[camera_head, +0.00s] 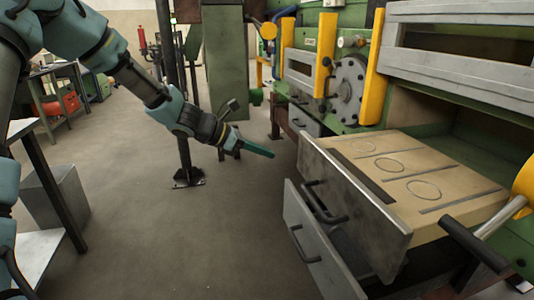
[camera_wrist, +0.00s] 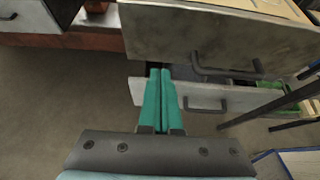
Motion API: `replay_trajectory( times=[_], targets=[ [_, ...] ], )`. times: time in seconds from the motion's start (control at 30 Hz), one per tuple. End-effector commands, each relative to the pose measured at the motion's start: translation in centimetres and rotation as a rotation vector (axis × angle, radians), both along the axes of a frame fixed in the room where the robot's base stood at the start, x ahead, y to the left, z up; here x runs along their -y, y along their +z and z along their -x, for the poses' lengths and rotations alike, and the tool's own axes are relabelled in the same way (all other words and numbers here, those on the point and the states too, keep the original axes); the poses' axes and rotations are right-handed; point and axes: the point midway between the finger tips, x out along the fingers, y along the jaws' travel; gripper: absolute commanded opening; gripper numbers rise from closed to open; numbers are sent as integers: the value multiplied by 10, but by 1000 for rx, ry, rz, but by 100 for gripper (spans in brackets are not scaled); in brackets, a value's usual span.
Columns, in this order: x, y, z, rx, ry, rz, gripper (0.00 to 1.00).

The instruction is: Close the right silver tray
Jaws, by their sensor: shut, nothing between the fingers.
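Two silver-fronted trays stand pulled out on the right of the green machine. The upper tray front (camera_head: 350,200) carries a dark handle and a tan slab; it also shows in the wrist view (camera_wrist: 200,38). The lower tray front (camera_head: 310,250) sits below it, also open, with its own dark handle; it shows in the wrist view (camera_wrist: 155,93). My gripper (camera_head: 271,155) is shut and empty, left of the tray fronts, clear of them in the head view. In the wrist view its fingertips (camera_wrist: 160,71) overlap the tray fronts; contact cannot be told.
A smaller silver drawer front (camera_head: 304,121) lies farther back along the machine. A black post (camera_head: 184,120) with a floor plate stands behind my arm. A black-gripped lever (camera_head: 475,243) sticks out at the lower right. The floor (camera_head: 190,240) left of the trays is clear.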

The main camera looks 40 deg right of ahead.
Motion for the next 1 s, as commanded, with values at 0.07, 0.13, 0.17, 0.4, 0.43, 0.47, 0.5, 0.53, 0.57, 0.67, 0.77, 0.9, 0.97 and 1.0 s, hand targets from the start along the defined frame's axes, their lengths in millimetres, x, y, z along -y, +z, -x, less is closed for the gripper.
replay_trajectory(
  times=[0.07,0.13,0.17,0.4,0.43,0.47,0.5,0.53,0.57,0.67,0.77,0.9,0.97,1.0],
  targets=[
    [14,-8,7,-3,-5,0,0],
    [26,-15,11,-3,-3,0,0],
    [31,-19,14,-2,-5,-1,0],
    [69,-33,28,2,-3,-1,0],
    [73,-33,29,3,-4,-1,0],
    [77,-34,31,3,-4,-1,0],
    [81,-34,32,3,-4,-1,0],
    [83,-34,33,3,-4,-1,0],
    [86,-34,34,3,-3,-1,0],
    [91,-35,36,4,-2,-1,0],
    [93,-36,36,4,-1,-2,0],
    [94,-36,36,4,-1,-2,0],
    [93,-36,36,4,-1,-2,0],
    [93,-36,36,4,-1,-2,0]
  ],
)
